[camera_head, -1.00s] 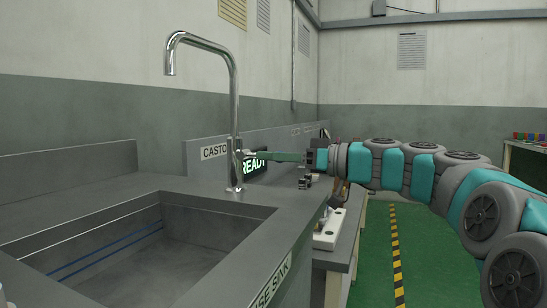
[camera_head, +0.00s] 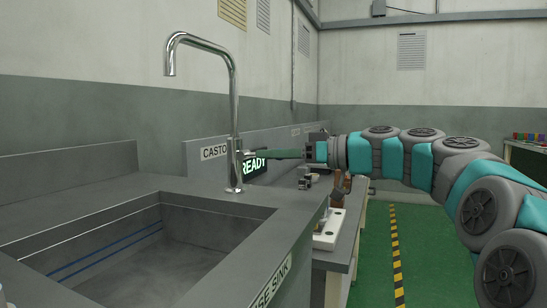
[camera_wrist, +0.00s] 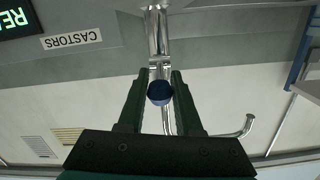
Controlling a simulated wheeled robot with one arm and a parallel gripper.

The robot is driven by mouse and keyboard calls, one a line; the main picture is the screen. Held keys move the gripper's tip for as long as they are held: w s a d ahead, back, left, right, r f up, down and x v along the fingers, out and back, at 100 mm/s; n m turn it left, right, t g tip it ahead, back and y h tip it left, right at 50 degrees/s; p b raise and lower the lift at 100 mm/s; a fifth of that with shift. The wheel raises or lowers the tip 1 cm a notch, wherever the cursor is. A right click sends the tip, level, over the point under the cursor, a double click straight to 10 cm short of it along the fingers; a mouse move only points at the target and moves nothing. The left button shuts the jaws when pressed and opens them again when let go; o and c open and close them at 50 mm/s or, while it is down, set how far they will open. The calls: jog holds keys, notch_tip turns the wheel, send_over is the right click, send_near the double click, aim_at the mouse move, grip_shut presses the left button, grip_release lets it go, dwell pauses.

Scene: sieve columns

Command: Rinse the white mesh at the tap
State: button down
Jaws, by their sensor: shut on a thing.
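The chrome tap (camera_head: 235,125) stands upright at the sink's back right corner, its spout curving over the basin. It also shows upside down in the wrist view (camera_wrist: 158,35). My gripper (camera_head: 270,154) reaches in from the right, just right of the tap's column. In the wrist view its green fingers (camera_wrist: 160,80) are shut on a blue round knob (camera_wrist: 159,94). The knob lies in line with the tap's body and looks like the tap handle's end; I cannot see how it joins. No white mesh is recognisable in either view. No water shows at the spout.
The grey sink basin (camera_head: 190,225) is open and looks empty. A lit READY sign (camera_head: 254,163) and a CASTORS label stand behind the tap. A bench with a white block (camera_head: 328,230) and small items lies right of the sink, below my arm.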

jog(key=shift+r+h+p, duration=0.5)
jog(key=shift+h+p, duration=0.05)
jog(key=shift+h, duration=0.05)
jog(key=c, duration=0.6)
grip_release()
jog(key=v, duration=0.7)
jog(key=shift+d, duration=0.35)
